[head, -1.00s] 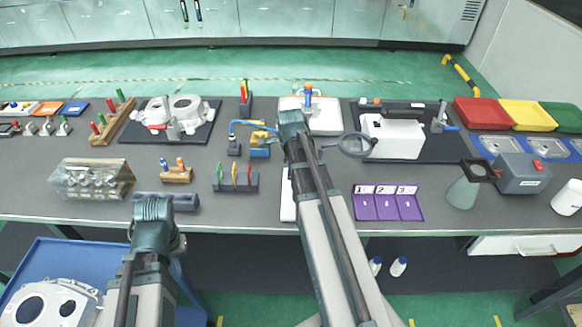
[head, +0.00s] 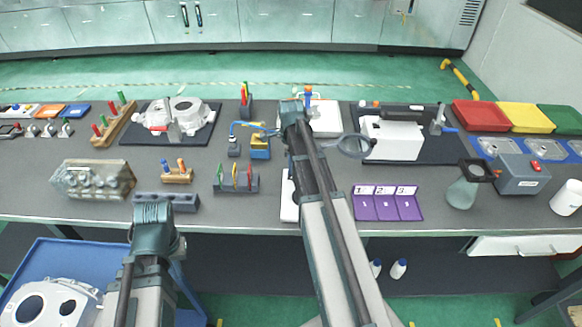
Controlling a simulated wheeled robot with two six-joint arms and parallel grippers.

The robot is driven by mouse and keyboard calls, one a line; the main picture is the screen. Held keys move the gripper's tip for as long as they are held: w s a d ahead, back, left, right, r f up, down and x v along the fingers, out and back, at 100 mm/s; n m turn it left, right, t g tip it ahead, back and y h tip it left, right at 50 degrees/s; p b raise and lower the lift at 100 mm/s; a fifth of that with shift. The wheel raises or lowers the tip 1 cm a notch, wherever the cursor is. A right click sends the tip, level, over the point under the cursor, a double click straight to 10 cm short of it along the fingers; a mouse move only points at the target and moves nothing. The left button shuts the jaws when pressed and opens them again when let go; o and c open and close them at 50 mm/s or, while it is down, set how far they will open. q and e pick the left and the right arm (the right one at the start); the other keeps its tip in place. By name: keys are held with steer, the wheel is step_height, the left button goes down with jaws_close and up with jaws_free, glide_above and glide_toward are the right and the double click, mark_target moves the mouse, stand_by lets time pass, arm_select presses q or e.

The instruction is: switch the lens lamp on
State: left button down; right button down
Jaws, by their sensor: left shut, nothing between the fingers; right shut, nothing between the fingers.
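A round dark-rimmed lens (head: 355,146), which looks like the lens lamp's head, stands out over the table just right of my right arm. Its mount runs left behind that arm, and I cannot make out a switch on it. My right gripper (head: 293,108) is shut and empty, left of and beyond the lens, near a white unit (head: 326,119) with an orange-topped blue post. Its fingertips are mostly hidden by the wrist. My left gripper (head: 152,207) is shut and empty at the table's front edge, by a grey block with holes (head: 181,202).
A white box (head: 393,138) on a dark mat stands right of the lens. A purple numbered board (head: 387,207) lies in front. A grey box with a red switch (head: 520,178) stands at the right. A blue-and-yellow device (head: 260,147) is left of my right arm.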

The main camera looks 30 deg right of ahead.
arm_select(q)
steer(key=shift+f, duration=0.35)
arm_select(e)
steer(key=shift+s+a+f, duration=0.15)
steer(key=shift+s+f, duration=0.05)
steer(key=shift+f, duration=0.15)
